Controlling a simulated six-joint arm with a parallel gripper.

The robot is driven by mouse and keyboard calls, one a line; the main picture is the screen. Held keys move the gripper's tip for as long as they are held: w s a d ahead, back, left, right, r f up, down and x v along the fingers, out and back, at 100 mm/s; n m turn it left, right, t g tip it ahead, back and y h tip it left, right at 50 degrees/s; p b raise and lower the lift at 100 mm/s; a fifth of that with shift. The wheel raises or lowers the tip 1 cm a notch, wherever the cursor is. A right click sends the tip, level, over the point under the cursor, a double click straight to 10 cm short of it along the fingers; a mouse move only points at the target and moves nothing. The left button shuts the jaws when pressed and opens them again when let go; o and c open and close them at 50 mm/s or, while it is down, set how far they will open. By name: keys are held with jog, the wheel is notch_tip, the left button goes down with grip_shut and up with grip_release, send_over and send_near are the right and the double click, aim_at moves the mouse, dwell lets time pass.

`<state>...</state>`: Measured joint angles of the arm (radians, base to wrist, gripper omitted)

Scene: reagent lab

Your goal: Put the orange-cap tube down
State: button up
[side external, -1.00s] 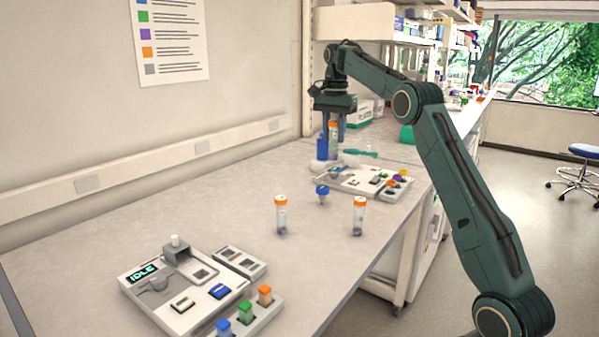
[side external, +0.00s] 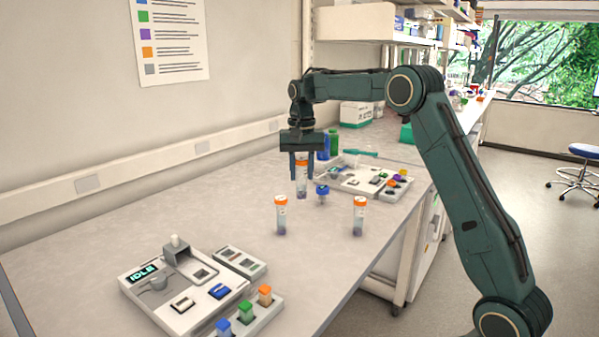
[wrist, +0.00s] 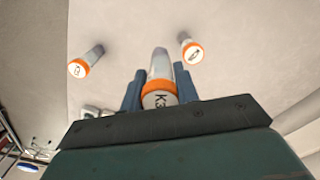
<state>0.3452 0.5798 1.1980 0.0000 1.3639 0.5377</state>
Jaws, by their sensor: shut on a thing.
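My gripper (side external: 302,168) is shut on an orange-cap tube (side external: 301,188), which hangs upright between the fingers, apparently at or just above the bench. In the wrist view the held tube (wrist: 158,93) shows an orange rim and a white cap top marked "K3", between the two blue-grey fingers of my gripper (wrist: 159,90). Two other orange-cap tubes stand upright on the bench: one in the middle (side external: 281,216), also in the wrist view (wrist: 193,53), and one to the right (side external: 359,216), also in the wrist view (wrist: 79,67).
A small blue-capped tube (side external: 322,194) stands close to the held tube. A device reading IDLE (side external: 190,310) with coloured vials is at the front. Another device tray (side external: 352,182) is behind, near blue and green bottles (side external: 333,142).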

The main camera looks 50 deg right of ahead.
jog(key=s+a+f+n, duration=0.2)
jog(key=a+f+n, duration=0.1)
jog(key=a, duration=0.6)
jog(key=s+a+f+n, duration=0.2)
jog(key=a+f+n, duration=0.1)
jog(key=a, duration=0.6)
jog(key=shift+f+n, duration=0.4)
jog(key=shift+f, duration=0.35)
jog(key=shift+w, duration=0.1)
jog(key=w+d+r+m, duration=0.2)
jog(key=d+r+m, duration=0.2)
jog(key=d, duration=0.4)
jog(key=w+d+r+m, duration=0.3)
jog(key=d+r, duration=0.1)
jog(key=d, duration=0.4)
jog(key=s+d+r+m, duration=0.2)
jog(key=d+r+m, duration=0.1)
jog(key=d, duration=0.4)
jog(key=s+d+r+m, duration=0.1)
jog(key=d+r+m, duration=0.3)
jog(key=d, duration=0.2)
jog(key=shift+s+d+r, duration=0.35)
jog(key=shift+s, duration=0.05)
jog(key=shift+f, duration=0.15)
